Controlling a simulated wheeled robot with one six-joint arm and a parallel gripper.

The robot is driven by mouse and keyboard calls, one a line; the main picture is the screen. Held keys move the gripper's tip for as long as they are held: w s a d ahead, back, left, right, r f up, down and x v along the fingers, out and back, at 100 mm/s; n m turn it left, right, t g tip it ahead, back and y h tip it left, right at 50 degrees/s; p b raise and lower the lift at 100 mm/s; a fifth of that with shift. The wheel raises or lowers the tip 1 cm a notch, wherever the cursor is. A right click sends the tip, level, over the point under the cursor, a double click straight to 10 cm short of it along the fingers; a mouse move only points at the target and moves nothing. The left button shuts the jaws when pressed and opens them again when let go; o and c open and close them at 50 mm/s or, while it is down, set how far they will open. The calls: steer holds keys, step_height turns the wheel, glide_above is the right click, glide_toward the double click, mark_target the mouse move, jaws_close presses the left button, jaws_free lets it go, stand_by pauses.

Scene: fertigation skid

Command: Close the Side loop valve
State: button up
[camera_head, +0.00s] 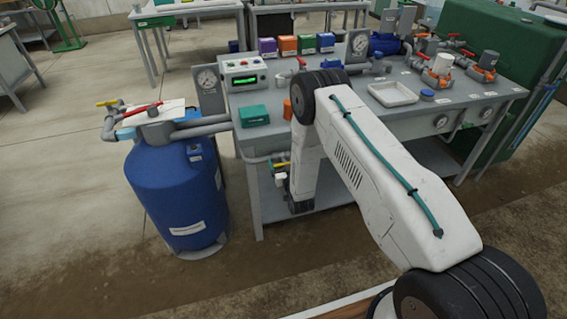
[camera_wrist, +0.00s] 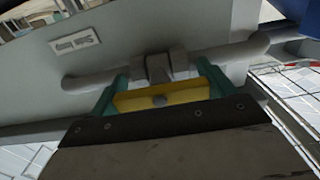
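A yellow valve handle (camera_wrist: 160,97) with a round bolt at its middle sits on a grey pipe (camera_wrist: 95,80) in the wrist view. My gripper (camera_wrist: 163,85) is at the handle, one teal finger beyond each end of it. The fingers are wide apart; I cannot tell if they touch the handle. In the camera_head view the yellow handle (camera_head: 279,165) shows small under the bench's front edge, beside my arm, which hides much of that spot. A small label plate (camera_wrist: 75,42) is on the grey panel; its text is unreadable.
A blue tank (camera_head: 175,195) with pipes on top stands left of the bench. The bench (camera_head: 450,95) holds a control box (camera_head: 243,75), a teal box (camera_head: 254,116), a white tray (camera_head: 392,94), gauges and other valves. The floor in front is clear.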

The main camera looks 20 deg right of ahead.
steer(key=shift+m, duration=0.3)
steer(key=m, duration=0.3)
steer(key=shift+m, duration=0.4)
steer(key=m, duration=0.4)
steer(key=shift+m, duration=0.3)
steer(key=m, duration=0.9)
steer(key=shift+d, duration=0.1)
steer(key=o, duration=0.9)
steer(key=s, duration=0.8)
